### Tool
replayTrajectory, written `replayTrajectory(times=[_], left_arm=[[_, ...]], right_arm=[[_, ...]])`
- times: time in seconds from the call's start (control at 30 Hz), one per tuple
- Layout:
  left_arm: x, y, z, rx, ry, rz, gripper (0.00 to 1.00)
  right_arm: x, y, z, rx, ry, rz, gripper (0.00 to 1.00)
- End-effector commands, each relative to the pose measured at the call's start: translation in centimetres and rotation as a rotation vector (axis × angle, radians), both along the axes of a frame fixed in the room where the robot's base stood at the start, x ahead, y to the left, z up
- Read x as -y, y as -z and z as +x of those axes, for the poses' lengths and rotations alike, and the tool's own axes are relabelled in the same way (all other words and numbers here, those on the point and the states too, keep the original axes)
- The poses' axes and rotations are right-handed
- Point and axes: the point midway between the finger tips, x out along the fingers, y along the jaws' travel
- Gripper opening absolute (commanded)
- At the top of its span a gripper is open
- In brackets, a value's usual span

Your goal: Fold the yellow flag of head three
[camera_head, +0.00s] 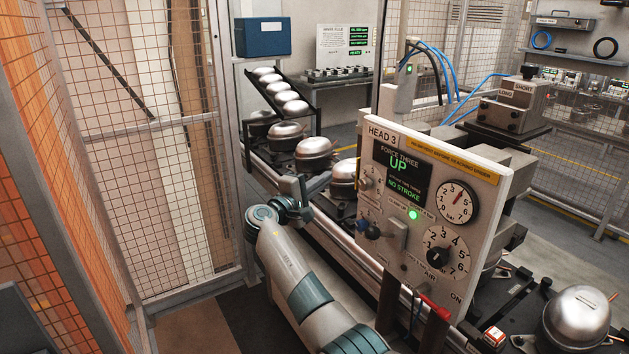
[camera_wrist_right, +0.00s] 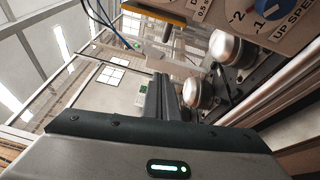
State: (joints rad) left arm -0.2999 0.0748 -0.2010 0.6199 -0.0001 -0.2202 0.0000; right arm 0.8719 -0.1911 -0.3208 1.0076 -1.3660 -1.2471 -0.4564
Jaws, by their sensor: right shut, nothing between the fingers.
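The head three panel (camera_head: 432,222) stands at the middle right in the head view, with a screen (camera_head: 403,170) reading "UP" and "NO STROKE" and a lit green lamp (camera_head: 414,214). A yellow printed strip (camera_head: 450,160) runs along its top edge; I cannot tell whether it is the flag, and no other yellow flag shows clearly. My right gripper (camera_head: 293,188) is left of the panel, apart from it, beside the compressor line. Its dark fingers (camera_wrist_right: 165,97) are shut and empty in the right wrist view. My left gripper is not in view.
Domed compressors (camera_head: 313,150) stand on the line behind my right gripper, with a sloped rack of domes (camera_head: 281,91) beyond. A mesh fence (camera_head: 160,170) closes the left side. A red-handled part (camera_head: 435,308) sticks out below the panel. Open floor shows between fence and line.

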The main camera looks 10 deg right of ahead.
Motion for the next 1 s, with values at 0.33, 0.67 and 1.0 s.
replayTrajectory(times=[0.33,0.67,1.0], left_arm=[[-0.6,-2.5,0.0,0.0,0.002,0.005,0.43],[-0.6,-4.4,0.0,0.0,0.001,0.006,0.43],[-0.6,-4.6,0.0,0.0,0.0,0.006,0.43]], right_arm=[[2.6,-0.6,0.5,0.0,0.0,0.0,0.0],[4.4,-0.8,-0.8,0.0,0.001,0.0,0.0],[4.6,-0.6,-1.0,0.001,0.0,-0.001,0.0]])
